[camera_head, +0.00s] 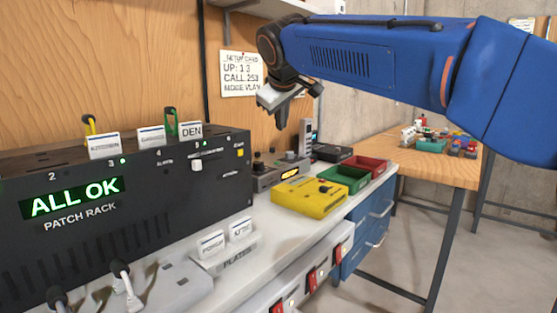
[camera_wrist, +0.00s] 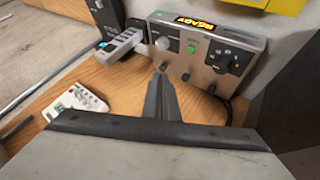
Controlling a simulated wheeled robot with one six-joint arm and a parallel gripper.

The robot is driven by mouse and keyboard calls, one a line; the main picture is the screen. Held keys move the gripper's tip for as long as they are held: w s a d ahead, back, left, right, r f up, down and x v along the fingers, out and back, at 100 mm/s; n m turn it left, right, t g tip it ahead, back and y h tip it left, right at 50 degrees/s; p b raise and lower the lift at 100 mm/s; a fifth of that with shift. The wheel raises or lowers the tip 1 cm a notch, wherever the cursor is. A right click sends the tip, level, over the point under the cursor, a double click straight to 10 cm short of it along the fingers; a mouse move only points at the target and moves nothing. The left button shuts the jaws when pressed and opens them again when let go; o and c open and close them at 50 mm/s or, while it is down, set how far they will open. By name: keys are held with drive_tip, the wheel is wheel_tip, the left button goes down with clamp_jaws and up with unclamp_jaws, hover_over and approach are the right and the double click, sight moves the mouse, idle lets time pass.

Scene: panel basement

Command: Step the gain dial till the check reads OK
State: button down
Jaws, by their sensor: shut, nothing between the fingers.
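My gripper (camera_head: 281,118) is shut and empty, pointing down above the bench; its closed fingers show in the wrist view (camera_wrist: 160,82). In the wrist view the fingertips appear just short of a grey control box (camera_wrist: 205,75), apparently not touching it. The box has a lit READY display (camera_wrist: 195,21), a pale round knob (camera_wrist: 162,43), a lit green button (camera_wrist: 191,49) and a black dial (camera_wrist: 222,60) with marks around it. I cannot read which is the gain dial. The grey box also stands on the bench in the head view (camera_head: 268,178). The patch rack screen (camera_head: 75,199) reads ALL OK.
A yellow box (camera_head: 309,198) with a black knob sits in front of the grey box. Green (camera_head: 345,179) and red (camera_head: 367,166) trays stand to its right. The black patch rack (camera_head: 130,220) fills the left. A white remote-like device (camera_wrist: 75,103) lies left in the wrist view.

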drive_tip(key=shift+w+a+r, duration=0.35)
drive_tip(key=shift+w+a, duration=0.3)
drive_tip(key=shift+w, duration=0.05)
drive_tip(key=shift+f, duration=0.1)
hover_over(277, 166)
drive_tip(key=shift+w+f, duration=0.15)
drive_tip(key=shift+f, duration=4.2)
drive_tip(key=shift+f, duration=0.4)
drive_tip(key=shift+f, duration=0.4)
drive_tip(key=shift+r, duration=0.8)
